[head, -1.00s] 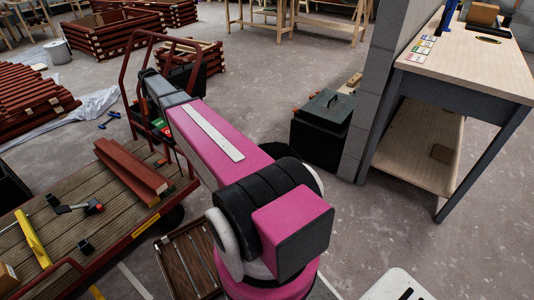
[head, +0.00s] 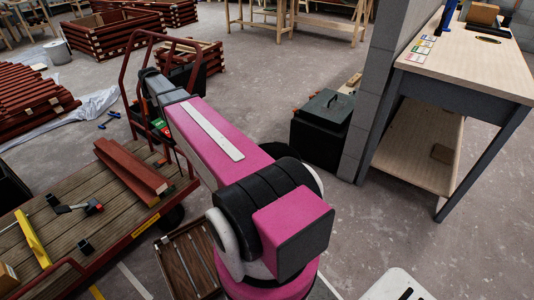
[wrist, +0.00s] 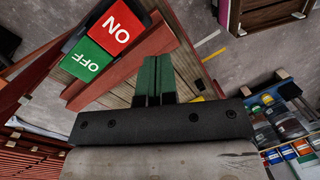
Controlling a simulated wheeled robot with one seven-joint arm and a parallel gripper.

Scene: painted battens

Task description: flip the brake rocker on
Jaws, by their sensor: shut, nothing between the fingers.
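The brake rocker has a red ON half (wrist: 116,28) and a green OFF half (wrist: 88,61), set in a dark housing at the upper left of the wrist view. The small green half (head: 157,123) and red half (head: 166,132) also show in the head view, by the cart's red handle frame. I cannot tell which half is pressed in. My gripper (wrist: 155,62) is shut and empty, its dark green fingers side by side. In the wrist view the fingertips appear to the right of the rocker, apart from it.
The cart's plank deck (head: 120,205) carries red battens (head: 132,168), a yellow level-like bar (head: 32,240) and small tools. A dark lidded box (head: 322,125) stands by a grey block pillar. A workbench (head: 480,60) is at the right. Open floor lies behind.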

